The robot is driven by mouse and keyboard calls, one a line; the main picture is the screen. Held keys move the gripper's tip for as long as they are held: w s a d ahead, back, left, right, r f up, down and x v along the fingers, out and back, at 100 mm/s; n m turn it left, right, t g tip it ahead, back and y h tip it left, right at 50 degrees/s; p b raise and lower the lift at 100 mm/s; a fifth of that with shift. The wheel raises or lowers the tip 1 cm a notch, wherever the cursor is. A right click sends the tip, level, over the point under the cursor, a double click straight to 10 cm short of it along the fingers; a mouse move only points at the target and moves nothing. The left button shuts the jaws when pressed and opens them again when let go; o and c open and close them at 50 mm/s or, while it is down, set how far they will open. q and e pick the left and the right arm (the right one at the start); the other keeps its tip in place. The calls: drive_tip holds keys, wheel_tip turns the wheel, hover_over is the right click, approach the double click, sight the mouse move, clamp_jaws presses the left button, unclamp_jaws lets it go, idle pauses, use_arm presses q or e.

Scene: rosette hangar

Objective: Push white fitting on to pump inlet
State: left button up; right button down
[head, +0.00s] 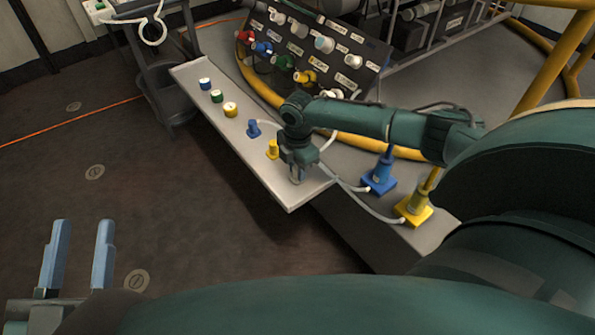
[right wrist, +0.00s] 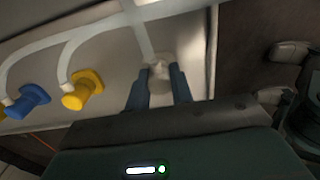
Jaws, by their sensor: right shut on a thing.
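My right gripper (head: 297,178) points down over the near end of the pale shelf (head: 260,168). In the right wrist view its two dark blue fingers (right wrist: 161,78) are closed around a white fitting (right wrist: 158,68), with a white hose running up from it. The fitting appears at or just above the shelf surface; contact with the shelf cannot be told. In the head view the gripper hides the fitting. My left gripper (head: 82,225) is open and empty above the floor, far left of the shelf. I cannot tell which part is the pump inlet.
A blue fitting (head: 253,128) and a yellow fitting (head: 272,149) stand on the shelf, with blue, green and yellow-topped caps (head: 230,110) farther back. A dark panel (head: 310,52) with coloured, labelled ports stands behind. Blue (head: 380,178) and yellow (head: 413,210) hose-connected units stand right.

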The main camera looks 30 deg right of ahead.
drive_tip(key=shift+r+p, duration=1.5)
drive_tip(key=shift+r, duration=0.05)
use_arm(q)
drive_tip(key=shift+s+a+f+g+y+p, duration=0.25)
drive_tip(key=shift+y+p, duration=0.2)
drive_tip(key=shift+p, duration=0.35)
drive_tip(key=shift+s+a+f+g+y+p, duration=0.15)
drive_tip(key=shift+f+g+y+p, duration=0.25)
drive_tip(key=shift+p, duration=0.4)
use_arm(e)
drive_tip(key=shift+r, duration=1.45)
drive_tip(key=w+d+r+m+h, duration=0.3)
drive_tip(key=w+d+r+h, duration=0.25)
drive_tip(key=d+r, duration=0.3)
drive_tip(key=w+d+r+m+h, duration=0.3)
drive_tip(key=w+d+r+h, duration=0.3)
drive_tip(key=r, duration=0.3)
drive_tip(key=shift+t, duration=0.4)
drive_tip(key=shift+s+x, duration=0.2)
drive_tip(key=shift+x, duration=1.2)
drive_tip(key=shift+s+x, duration=0.2)
drive_tip(key=shift+x, duration=1.15)
drive_tip(key=shift+d, duration=0.1)
